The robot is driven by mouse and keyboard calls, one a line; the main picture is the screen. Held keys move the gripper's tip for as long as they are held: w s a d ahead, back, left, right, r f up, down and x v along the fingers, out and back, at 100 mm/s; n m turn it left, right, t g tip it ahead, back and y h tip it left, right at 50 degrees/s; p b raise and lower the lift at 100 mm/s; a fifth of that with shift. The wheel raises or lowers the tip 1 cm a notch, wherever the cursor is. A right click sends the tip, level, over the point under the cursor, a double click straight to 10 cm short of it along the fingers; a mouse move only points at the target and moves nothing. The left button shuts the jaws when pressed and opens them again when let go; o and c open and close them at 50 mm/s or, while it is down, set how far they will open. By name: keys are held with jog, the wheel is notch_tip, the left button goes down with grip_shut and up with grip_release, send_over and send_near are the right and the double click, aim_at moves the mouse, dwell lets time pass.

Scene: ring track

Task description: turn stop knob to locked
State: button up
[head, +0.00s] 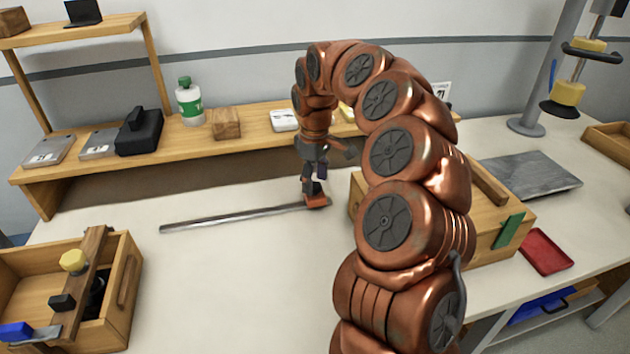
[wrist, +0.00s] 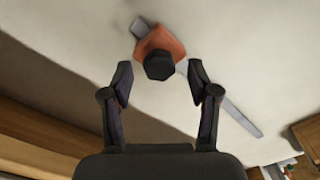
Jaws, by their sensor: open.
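The stop knob is a dark hexagonal knob (wrist: 159,66) on an orange block (wrist: 159,42). The orange block also shows in the head view (head: 318,201), at the right end of a long grey metal bar (head: 235,216) on the white table. My gripper (head: 312,188) hangs down at the block. In the wrist view my gripper (wrist: 160,80) is open, with one finger on each side of the knob and clear space between. The knob is partly hidden by my gripper in the head view. I cannot tell any lock marking.
A wooden shelf (head: 250,150) with a bottle (head: 189,101) and boxes runs along the back. A wooden crate (head: 130,290) stands at front left and a wooden box (head: 485,225) at right, partly behind my arm. A red tray (head: 546,251) lies right.

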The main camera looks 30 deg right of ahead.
jog(key=shift+f, duration=0.45)
grip_shut()
dwell(0.3)
